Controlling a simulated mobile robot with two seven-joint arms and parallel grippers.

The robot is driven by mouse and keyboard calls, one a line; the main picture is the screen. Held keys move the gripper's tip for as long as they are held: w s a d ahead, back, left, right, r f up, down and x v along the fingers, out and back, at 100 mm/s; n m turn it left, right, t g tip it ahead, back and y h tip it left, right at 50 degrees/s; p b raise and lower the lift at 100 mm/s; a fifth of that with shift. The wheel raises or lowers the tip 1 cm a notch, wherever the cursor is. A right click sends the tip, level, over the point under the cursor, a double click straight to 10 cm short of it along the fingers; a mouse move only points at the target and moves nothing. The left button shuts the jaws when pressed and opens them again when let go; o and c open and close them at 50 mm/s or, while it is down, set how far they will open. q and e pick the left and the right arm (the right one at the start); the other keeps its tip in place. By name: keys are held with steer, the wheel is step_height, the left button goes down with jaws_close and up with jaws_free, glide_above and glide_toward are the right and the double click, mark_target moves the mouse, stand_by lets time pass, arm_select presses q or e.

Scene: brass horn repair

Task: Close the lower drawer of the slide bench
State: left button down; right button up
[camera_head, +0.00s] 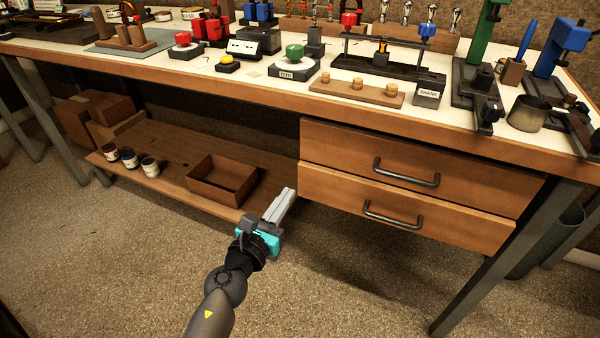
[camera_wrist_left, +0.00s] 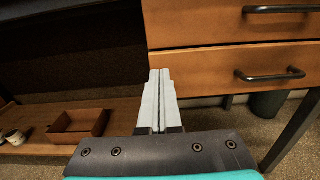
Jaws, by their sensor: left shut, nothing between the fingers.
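The slide bench has two stacked wooden drawers at the right in the head view. The lower drawer (camera_head: 330,196) has a dark bar handle (camera_head: 392,215) and sits under the upper drawer (camera_head: 335,145). Its front looks nearly flush with the upper one; I cannot tell if a small gap is left. The lower drawer also shows in the left wrist view (camera_wrist_left: 200,72), right of the fingers. My left gripper (camera_head: 288,195) is shut and empty, just left of the lower drawer's left edge in the picture. It also shows in the left wrist view (camera_wrist_left: 160,75). My right gripper is out of view.
A low shelf (camera_head: 165,178) left of the drawers holds an open wooden box (camera_head: 222,180) and several small jars (camera_head: 130,158). The bench top (camera_head: 462,112) is crowded with tools. A metal leg (camera_head: 500,265) stands at the right. The floor in front is clear.

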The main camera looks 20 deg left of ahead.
mark_target(303, 169)
arm_select(q)
steer(key=w, duration=0.8)
steer(key=shift+w, duration=0.1)
steer(key=shift+w, duration=0.95)
steer(key=shift+r, duration=0.2)
steer(key=shift+a, duration=0.1)
